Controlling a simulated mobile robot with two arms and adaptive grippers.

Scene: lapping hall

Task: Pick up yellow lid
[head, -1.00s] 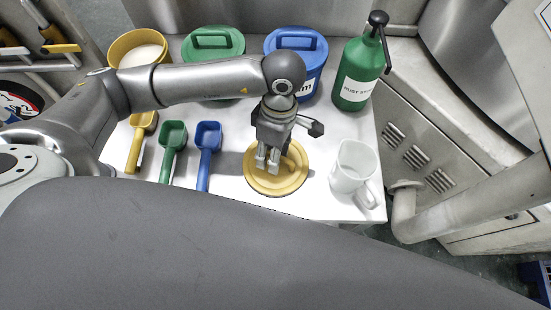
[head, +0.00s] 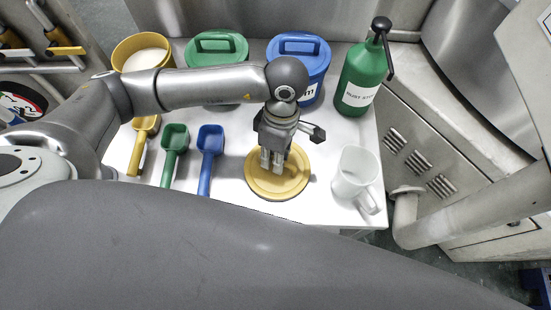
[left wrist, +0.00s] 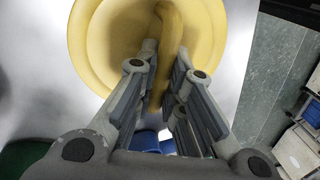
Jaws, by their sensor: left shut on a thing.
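The yellow lid (head: 256,185) is a round disc with a raised bar handle, at the front of the white table in the head view. It fills the upper middle of the left wrist view (left wrist: 100,45). My left gripper (head: 272,168) points down over the lid. Its fingers are shut on the lid's handle (left wrist: 168,50), which runs between them in the left wrist view. Whether the lid is clear of the table I cannot tell. My right gripper does not show.
A white jug (head: 354,172) stands just right of the lid. Blue (head: 210,145), green (head: 174,142) and yellow (head: 144,135) scoops lie to the left. Behind are an open yellow tub (head: 130,50), a green-lidded tub (head: 215,45), a blue tub (head: 300,45) and a green pump bottle (head: 362,75).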

